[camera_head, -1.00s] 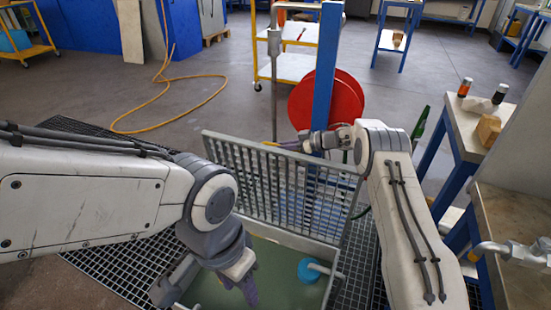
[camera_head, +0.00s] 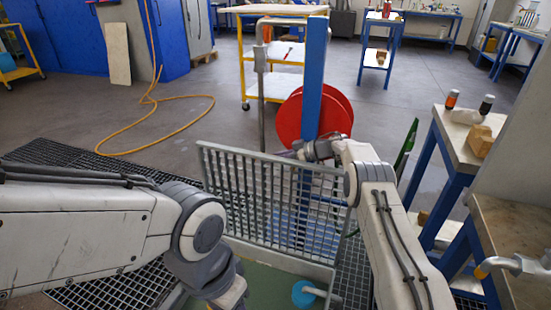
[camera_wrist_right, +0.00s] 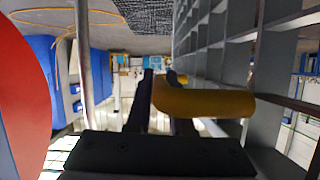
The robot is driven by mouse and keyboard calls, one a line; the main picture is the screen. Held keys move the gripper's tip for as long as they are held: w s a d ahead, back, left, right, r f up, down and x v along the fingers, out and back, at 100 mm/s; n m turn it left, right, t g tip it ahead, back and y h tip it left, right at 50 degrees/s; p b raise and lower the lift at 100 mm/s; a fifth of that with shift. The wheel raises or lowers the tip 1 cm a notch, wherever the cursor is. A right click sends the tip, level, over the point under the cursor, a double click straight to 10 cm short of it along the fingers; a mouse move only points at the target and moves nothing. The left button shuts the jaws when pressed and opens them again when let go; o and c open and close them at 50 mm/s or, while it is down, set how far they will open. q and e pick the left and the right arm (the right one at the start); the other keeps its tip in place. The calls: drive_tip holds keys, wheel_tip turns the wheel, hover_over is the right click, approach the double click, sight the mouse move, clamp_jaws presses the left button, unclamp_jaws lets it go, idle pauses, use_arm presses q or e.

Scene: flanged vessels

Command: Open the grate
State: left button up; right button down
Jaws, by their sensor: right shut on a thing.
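The grate (camera_head: 275,203) is a grey barred panel standing steeply raised at the far side of a pit (camera_head: 262,280) with a greenish floor. My right gripper (camera_head: 302,152) is at the grate's top edge. In the right wrist view, its dark fingers (camera_wrist_right: 160,105) are shut on a yellow handle (camera_wrist_right: 205,103), with the grate's bars (camera_wrist_right: 235,60) to the right. My left gripper (camera_head: 232,295) points down at the near left of the pit. Its fingertips are cut off by the bottom edge of the picture.
A blue post (camera_head: 315,80) with a red disc (camera_head: 290,120) stands close behind the grate. A blue round part (camera_head: 303,293) with a pale stem is in the pit. A bench (camera_head: 515,235) with a pipe fitting is at right. Open floor with a yellow hose (camera_head: 150,135) lies behind left.

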drive_tip(key=c, duration=0.8)
unclamp_jaws()
drive_tip(key=shift+d+f, duration=0.2)
drive_tip(key=shift+d, duration=0.1)
drive_tip(key=shift+a, duration=0.15)
drive_tip(key=shift+r, duration=0.1)
drive_tip(key=p+v, duration=0.2)
drive_tip(key=v, duration=0.8)
drive_tip(key=shift+r, duration=0.1)
